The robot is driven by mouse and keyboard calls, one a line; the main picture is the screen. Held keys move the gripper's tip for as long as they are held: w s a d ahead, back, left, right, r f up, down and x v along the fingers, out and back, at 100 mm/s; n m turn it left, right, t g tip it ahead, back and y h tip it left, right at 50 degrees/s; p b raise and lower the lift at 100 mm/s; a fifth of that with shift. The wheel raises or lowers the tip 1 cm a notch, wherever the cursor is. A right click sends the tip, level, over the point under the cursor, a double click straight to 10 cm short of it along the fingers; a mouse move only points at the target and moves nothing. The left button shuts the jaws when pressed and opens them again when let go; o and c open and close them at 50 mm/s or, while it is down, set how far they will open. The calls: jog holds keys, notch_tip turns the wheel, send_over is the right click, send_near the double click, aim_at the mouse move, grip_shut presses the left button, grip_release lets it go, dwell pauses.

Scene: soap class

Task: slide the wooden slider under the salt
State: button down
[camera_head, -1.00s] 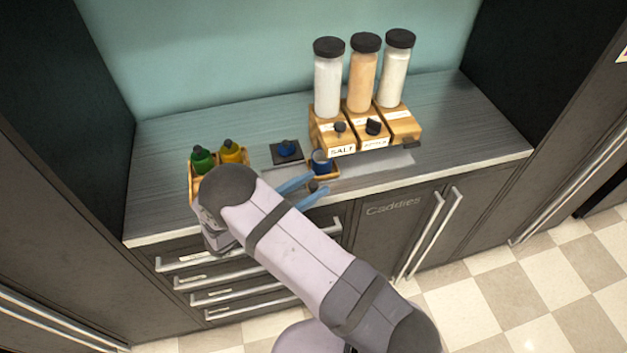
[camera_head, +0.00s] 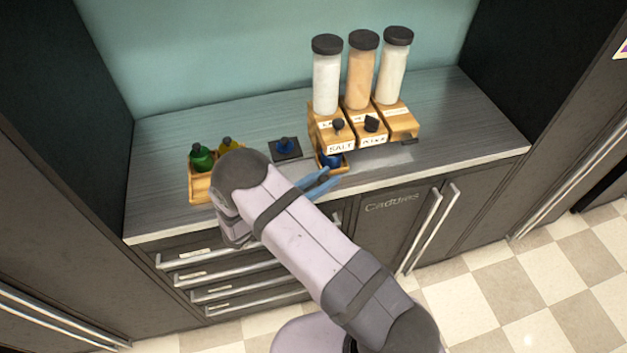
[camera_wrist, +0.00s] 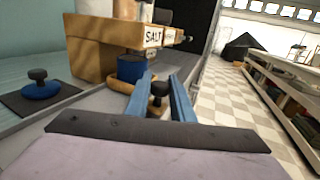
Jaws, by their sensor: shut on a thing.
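The salt dispenser is a wooden box (camera_head: 318,126) with a SALT label and a white-filled jar (camera_head: 326,84) with a black lid. The wooden slider (camera_head: 342,171) is a small tray at the foot of the salt box, carrying a blue cup (camera_head: 331,161). The box front hides part of both from above. In the wrist view the slider's rim (camera_wrist: 118,83) and the cup (camera_wrist: 131,68) show below the salt box (camera_wrist: 100,50). My gripper (camera_head: 328,180) has its blue fingers (camera_wrist: 160,80) shut on the slider's dark knob (camera_wrist: 158,93), at its front end.
Two more dispensers stand right of the salt, with an orange-filled jar (camera_head: 361,80) and a pale jar (camera_head: 393,75). A dark pad with a blue knobbed piece (camera_head: 285,146) lies left. A wooden caddy (camera_head: 200,186) holds green and yellow bottles. The counter's front edge is close.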

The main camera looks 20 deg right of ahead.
jog(key=shift+d, duration=0.55)
jog(key=shift+a, duration=0.1)
jog(key=c, duration=1.6)
grip_release()
jog(key=shift+o, duration=0.2)
jog(key=shift+a, duration=0.1)
jog(key=shift+s+a+f+b, duration=0.1)
jog(key=shift+s+a+b, duration=0.15)
jog(key=shift+a+b, duration=0.3)
jog(key=b+v, duration=0.2)
jog(key=v, duration=0.2)
jog(key=shift+s+a, duration=0.1)
jog(key=shift+a, duration=0.2)
jog(key=shift+s+a, duration=0.3)
jog(key=shift+a, duration=0.3)
